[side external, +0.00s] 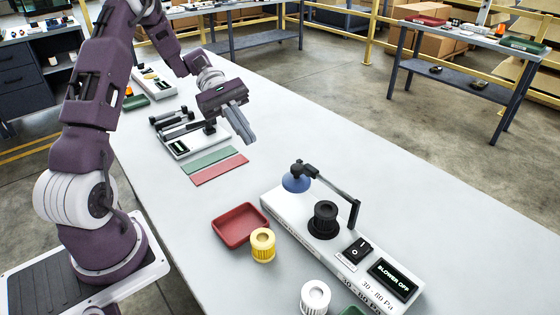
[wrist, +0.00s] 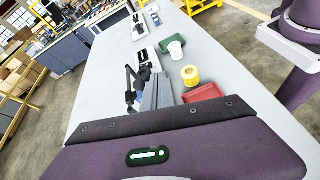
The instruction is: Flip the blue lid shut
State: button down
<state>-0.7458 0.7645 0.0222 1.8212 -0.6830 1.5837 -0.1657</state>
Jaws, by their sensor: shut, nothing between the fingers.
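The blue lid (side external: 296,182) is a small dome on a black hinged arm (side external: 328,182), standing raised to the left of and above the black round port (side external: 324,220). The arm joins a post on the white blower unit (side external: 345,250), whose display reads "BLOWER OFF". My gripper (side external: 243,134) is shut and empty, above the table to the upper left of the lid and apart from it. In the wrist view its grey fingers (wrist: 158,92) point away along the table. A black bracket shows beside them; I cannot make out the blue lid there.
A red tray (side external: 240,223), a yellow filter (side external: 263,245) and a white filter (side external: 315,297) stand in front of the unit. Green and red strips (side external: 219,169) and another white device (side external: 190,141) lie near my gripper. The table right of the gripper is clear.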

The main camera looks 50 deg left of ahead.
aim_at(292, 167)
jog(key=w+a+f+n+t+h, duration=0.1)
jog(key=a+f+n+t+h, duration=0.3)
jog(key=a+f, duration=0.3)
jog(key=shift+w+a+f+n+t, duration=0.25)
jog(key=shift+a+n+t, duration=0.4)
jog(key=shift+n, duration=0.25)
jog(key=x, duration=1.4)
jog(key=shift+d+r, duration=0.1)
jog(key=shift+r, duration=0.05)
jog(key=d, duration=1)
jog(key=shift+s+d, duration=0.1)
jog(key=v, duration=1.4)
jog(key=shift+a, duration=0.3)
